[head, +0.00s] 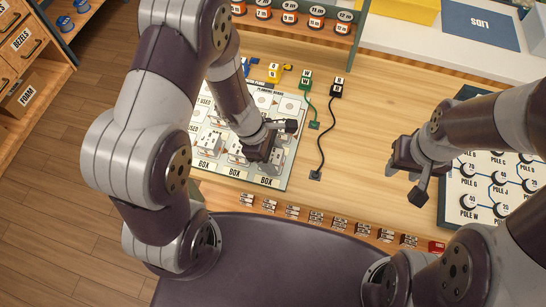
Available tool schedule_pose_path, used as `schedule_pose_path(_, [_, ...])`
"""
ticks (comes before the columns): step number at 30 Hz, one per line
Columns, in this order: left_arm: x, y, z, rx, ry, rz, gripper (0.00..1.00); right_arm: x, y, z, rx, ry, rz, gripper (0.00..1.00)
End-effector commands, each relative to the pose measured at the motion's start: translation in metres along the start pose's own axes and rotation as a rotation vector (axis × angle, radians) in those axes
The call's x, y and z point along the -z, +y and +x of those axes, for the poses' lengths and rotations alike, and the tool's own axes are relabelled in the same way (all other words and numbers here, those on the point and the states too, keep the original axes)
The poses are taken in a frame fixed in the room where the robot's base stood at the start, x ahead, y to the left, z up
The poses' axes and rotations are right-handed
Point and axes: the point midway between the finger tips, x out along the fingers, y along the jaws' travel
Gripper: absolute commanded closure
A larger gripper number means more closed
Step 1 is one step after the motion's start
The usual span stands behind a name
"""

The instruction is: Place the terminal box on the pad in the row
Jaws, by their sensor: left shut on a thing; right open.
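The planning board (284,183) lies on the left of the table, with a row of pads labelled BOX (236,173) along its near edge. Small white boxes (210,141) stand on the board left of my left gripper. My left gripper (276,146) is low over the right part of the board, above the right end of the BOX row. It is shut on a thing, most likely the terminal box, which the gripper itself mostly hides. I cannot tell whether that thing touches the board. My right gripper (408,184) is open and empty, above the table beside the dial panel.
Two cords with plugs (337,88) lie right of the board. A rack of spools (290,18) stands at the back.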

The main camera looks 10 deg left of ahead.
Motion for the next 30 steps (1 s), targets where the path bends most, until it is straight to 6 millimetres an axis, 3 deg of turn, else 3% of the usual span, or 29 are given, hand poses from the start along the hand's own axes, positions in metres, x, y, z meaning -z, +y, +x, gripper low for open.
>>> schedule_pose_path(10, [0.002, 0.001, 0.004, -0.001, 0.000, 0.000, 0.74, 0.000, 0.000, 0.004, 0.000, 0.000, 0.000, 0.57])
schedule_pose_path(11, [0.001, 0.000, 0.004, -0.001, 0.000, 0.000, 0.39, 0.000, 0.000, 0.004, 0.000, 0.000, 0.000, 0.57])
schedule_pose_path(13, [0.001, 0.000, 0.003, -0.001, 0.000, 0.000, 0.17, 0.000, 0.000, 0.003, 0.000, 0.000, 0.000, 0.57])
schedule_pose_path(23, [-0.002, 0.000, -0.003, -0.001, 0.000, 0.000, 0.17, 0.001, 0.000, -0.004, 0.000, 0.000, 0.000, 0.57])
schedule_pose_path(26, [-0.002, 0.001, -0.020, -0.004, 0.000, 0.000, 0.17, 0.001, 0.000, -0.010, 0.000, 0.000, 0.000, 0.57])
schedule_pose_path(30, [-0.003, 0.001, -0.061, -0.006, 0.000, -0.001, 0.17, 0.003, 0.000, -0.025, 0.000, 0.000, 0.000, 0.57])
